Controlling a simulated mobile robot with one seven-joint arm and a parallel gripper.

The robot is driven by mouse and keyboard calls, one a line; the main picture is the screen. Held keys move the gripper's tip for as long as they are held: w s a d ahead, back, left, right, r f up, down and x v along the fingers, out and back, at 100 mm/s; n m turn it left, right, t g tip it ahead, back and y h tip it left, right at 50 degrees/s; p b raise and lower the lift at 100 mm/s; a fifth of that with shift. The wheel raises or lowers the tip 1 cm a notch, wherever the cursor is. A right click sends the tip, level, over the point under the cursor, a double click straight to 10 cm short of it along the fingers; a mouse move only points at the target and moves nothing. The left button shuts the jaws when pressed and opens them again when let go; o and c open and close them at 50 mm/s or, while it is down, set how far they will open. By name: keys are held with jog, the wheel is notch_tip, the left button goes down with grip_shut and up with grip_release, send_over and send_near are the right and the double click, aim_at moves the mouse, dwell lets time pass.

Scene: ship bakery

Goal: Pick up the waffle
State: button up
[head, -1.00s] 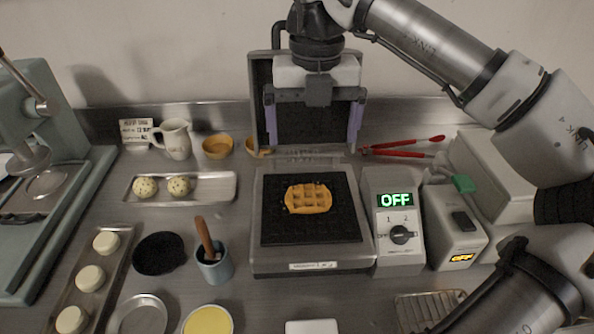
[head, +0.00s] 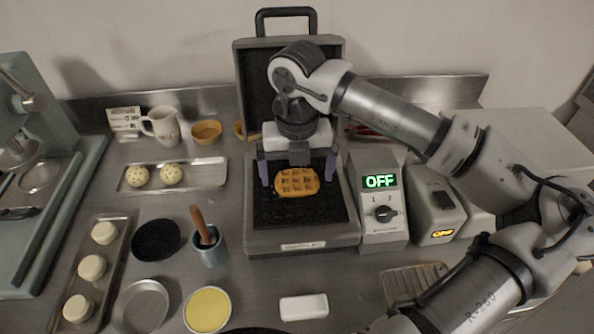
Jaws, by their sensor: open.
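The golden-brown waffle (head: 297,181) lies flat on the dark lower plate of the open waffle iron (head: 301,243). My gripper (head: 297,172) is above the iron, its two purple fingers spread apart. One finger is to the left of the waffle and the other to the right, near its back half. The jaws are open and nothing is held. I cannot tell how far the fingertips are above the plate.
The iron's raised lid (head: 252,92) stands behind my gripper. A control box reading OFF (head: 383,211) stands right of the iron. A blue cup with a wooden-handled tool (head: 211,249) is to the left. A white block (head: 303,307) lies in front.

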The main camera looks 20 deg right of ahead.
jog(key=shift+f, duration=0.55)
jog(key=c, duration=1)
jog(key=shift+r, duration=0.1)
